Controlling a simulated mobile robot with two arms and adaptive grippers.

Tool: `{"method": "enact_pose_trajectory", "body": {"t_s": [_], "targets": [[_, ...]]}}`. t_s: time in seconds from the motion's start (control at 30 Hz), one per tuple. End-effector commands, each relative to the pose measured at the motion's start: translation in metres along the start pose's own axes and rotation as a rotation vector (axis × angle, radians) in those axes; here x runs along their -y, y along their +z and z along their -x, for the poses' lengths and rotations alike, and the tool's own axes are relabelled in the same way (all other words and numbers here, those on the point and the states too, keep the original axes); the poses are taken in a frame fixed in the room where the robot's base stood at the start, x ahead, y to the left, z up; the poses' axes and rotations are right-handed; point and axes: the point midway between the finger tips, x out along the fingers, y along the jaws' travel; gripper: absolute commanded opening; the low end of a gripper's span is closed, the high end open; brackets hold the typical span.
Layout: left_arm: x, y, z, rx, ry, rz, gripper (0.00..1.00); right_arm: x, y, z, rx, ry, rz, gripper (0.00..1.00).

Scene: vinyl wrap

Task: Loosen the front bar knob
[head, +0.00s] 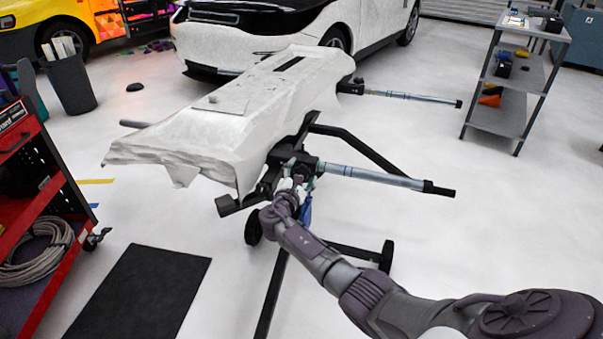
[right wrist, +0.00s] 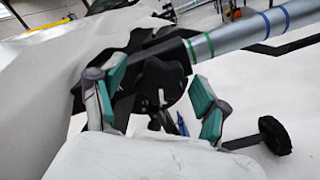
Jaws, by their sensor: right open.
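The front bar (head: 370,175) is a silver tube with a black end. It runs out to the right from the black clamp of the stand. It also shows in the right wrist view (right wrist: 232,38), coming from the upper right into a black collar. A dark rounded part below that collar, likely the knob (right wrist: 160,80), lies between my right fingers. My right gripper (head: 299,178) is at the clamp under the near end of the bar. In the right wrist view my right gripper (right wrist: 158,98) is open, with teal pads on either side of the dark part. Whether the pads touch it is unclear. My left gripper is out of view.
A white-wrapped panel (head: 235,105) lies on the stand, its loose edge hanging close to my right gripper. A second bar (head: 410,96) is farther back. A red tool cart (head: 38,190) stands left, a grey shelf (head: 497,120) right.

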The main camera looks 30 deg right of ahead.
Motion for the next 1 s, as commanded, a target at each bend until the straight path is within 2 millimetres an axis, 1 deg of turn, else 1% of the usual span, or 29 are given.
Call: {"method": "enact_pose_trajectory", "body": {"t_s": [0.17, 0.27, 0.37, 0.6, 0.7, 0.83, 1.0], "targets": [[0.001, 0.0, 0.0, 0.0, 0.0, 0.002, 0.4, 0.0, 0.0, 0.002, 0.0, -0.001, -0.001, 0.74], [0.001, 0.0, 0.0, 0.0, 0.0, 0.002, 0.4, 0.0, -0.001, 0.01, -0.001, 0.0, -0.001, 0.74], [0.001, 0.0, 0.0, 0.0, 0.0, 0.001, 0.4, 0.0, -0.002, 0.026, -0.003, 0.001, -0.003, 0.74], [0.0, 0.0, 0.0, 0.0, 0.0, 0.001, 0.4, 0.0, -0.002, 0.078, -0.004, 0.001, -0.002, 0.74], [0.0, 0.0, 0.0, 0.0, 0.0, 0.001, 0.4, 0.0, -0.001, 0.096, -0.003, 0.001, -0.002, 0.74], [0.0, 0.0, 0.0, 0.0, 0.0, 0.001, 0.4, 0.0, -0.001, 0.112, -0.002, 0.001, -0.001, 0.74], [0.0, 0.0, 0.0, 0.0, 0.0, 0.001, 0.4, 0.0, 0.0, 0.12, 0.0, -0.001, 0.0, 0.74]]}}
